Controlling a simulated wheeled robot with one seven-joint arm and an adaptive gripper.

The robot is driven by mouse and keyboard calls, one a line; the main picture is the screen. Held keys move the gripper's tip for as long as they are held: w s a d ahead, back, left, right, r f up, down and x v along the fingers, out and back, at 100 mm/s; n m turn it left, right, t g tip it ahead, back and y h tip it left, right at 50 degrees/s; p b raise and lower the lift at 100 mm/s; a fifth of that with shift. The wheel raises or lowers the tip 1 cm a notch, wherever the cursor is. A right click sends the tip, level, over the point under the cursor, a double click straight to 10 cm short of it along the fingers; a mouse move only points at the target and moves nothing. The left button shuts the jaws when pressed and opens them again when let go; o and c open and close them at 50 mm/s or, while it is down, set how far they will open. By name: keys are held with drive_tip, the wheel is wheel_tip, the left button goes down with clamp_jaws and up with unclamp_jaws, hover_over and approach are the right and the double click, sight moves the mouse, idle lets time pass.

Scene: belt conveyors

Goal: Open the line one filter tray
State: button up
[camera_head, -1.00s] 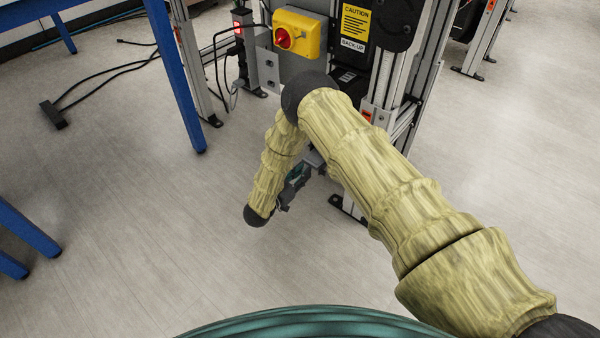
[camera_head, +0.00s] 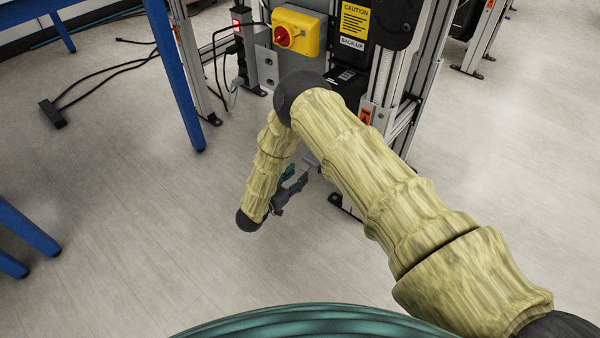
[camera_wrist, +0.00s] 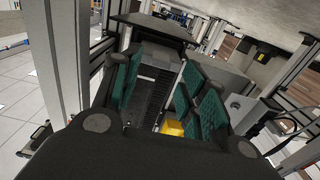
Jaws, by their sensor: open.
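My gripper (camera_head: 294,180) is low beside the front of the machine frame in the head view, below the elbow of my arm. In the wrist view my gripper (camera_wrist: 160,62) is open, with green ribbed pads on both sides. A grey and dark boxy part (camera_wrist: 155,52) with a dark flat top lies ahead, between the fingertips in the picture. I cannot tell whether it is the line one filter tray or whether the fingers touch it. My arm hides much of the machine's lower front in the head view.
A yellow box with a red knob (camera_head: 296,32) is on the machine beside a yellow caution label (camera_head: 355,20). Metal posts (camera_head: 388,75) rise to its right. A blue table leg (camera_head: 175,80) stands left. Cables (camera_head: 95,80) lie on the floor.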

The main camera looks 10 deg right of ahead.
drive_tip(key=v, duration=0.9)
drive_tip(key=shift+d, duration=0.15)
drive_tip(key=s+d+f+n+g+y+p, duration=0.1)
drive_tip(key=s+d+f+n+y+p, duration=0.1)
drive_tip(key=s+d+f+n+y, duration=0.25)
drive_tip(key=s+d+f+n+y+p, duration=0.1)
drive_tip(key=s+d+f+n+y, duration=0.2)
drive_tip(key=s+y, duration=0.35)
drive_tip(key=s+d+r+n+g+y+p, duration=0.1)
drive_tip(key=s+d+r+g, duration=0.15)
drive_tip(key=s, duration=0.75)
drive_tip(key=s+d+r+n+g+y+p, duration=0.15)
drive_tip(key=s+g, duration=0.25)
drive_tip(key=s, duration=0.6)
drive_tip(key=s+d+r+g+y, duration=0.1)
drive_tip(key=s+d+r+g, duration=0.15)
drive_tip(key=s, duration=0.75)
wheel_tip(320, 180, up, 39)
drive_tip(key=p, duration=3.8)
drive_tip(key=shift+f+g, duration=0.25)
drive_tip(key=shift+g, duration=0.05)
drive_tip(key=shift+a, duration=0.1)
